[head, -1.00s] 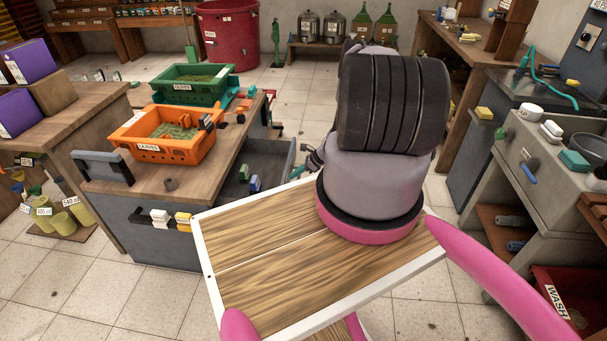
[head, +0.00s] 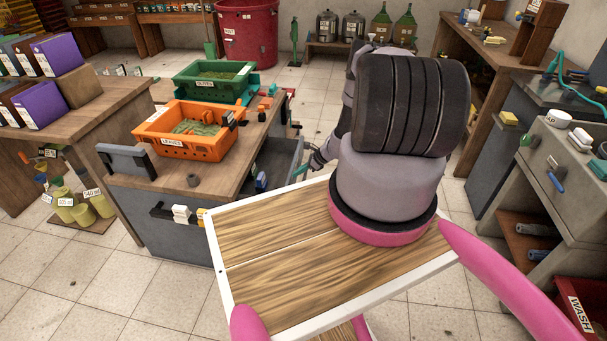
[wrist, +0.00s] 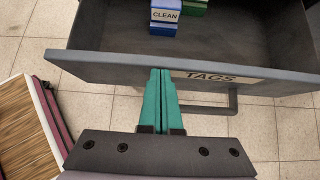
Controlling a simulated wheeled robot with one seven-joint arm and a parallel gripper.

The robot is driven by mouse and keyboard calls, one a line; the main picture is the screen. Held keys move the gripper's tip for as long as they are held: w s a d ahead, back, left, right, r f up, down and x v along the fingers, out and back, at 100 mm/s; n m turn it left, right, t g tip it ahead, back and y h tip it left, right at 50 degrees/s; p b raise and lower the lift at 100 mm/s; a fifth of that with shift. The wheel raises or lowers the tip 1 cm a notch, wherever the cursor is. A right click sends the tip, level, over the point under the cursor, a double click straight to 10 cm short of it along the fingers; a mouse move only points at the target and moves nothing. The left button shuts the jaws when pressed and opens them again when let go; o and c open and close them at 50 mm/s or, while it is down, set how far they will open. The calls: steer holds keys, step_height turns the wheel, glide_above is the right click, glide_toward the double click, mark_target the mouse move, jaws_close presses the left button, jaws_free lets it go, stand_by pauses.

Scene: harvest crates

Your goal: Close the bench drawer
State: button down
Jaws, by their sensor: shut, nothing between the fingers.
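The bench drawer (head: 283,158) is open on the right side of the wooden-topped bench in the head view. In the wrist view its grey front (wrist: 110,70) bears a TAGS label, with a bar handle (wrist: 232,108) below. A blue box marked CLEAN (wrist: 165,14) and a green item lie inside. My gripper (wrist: 160,72) has teal fingers pressed together and empty. Their tips overlap the drawer front, left of the label; I cannot tell whether they touch. In the head view my gripper (head: 302,172) is beside the drawer front, partly hidden by my arm.
An orange crate (head: 174,148) and a green crate (head: 190,92) stand on the bench top. A grey sink unit (head: 543,150) is at right. Tiled floor is open in front of the bench.

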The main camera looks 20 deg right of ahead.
steer(key=w+a, duration=0.8)
steer(key=a, duration=0.4)
steer(key=shift+w+a, duration=0.15)
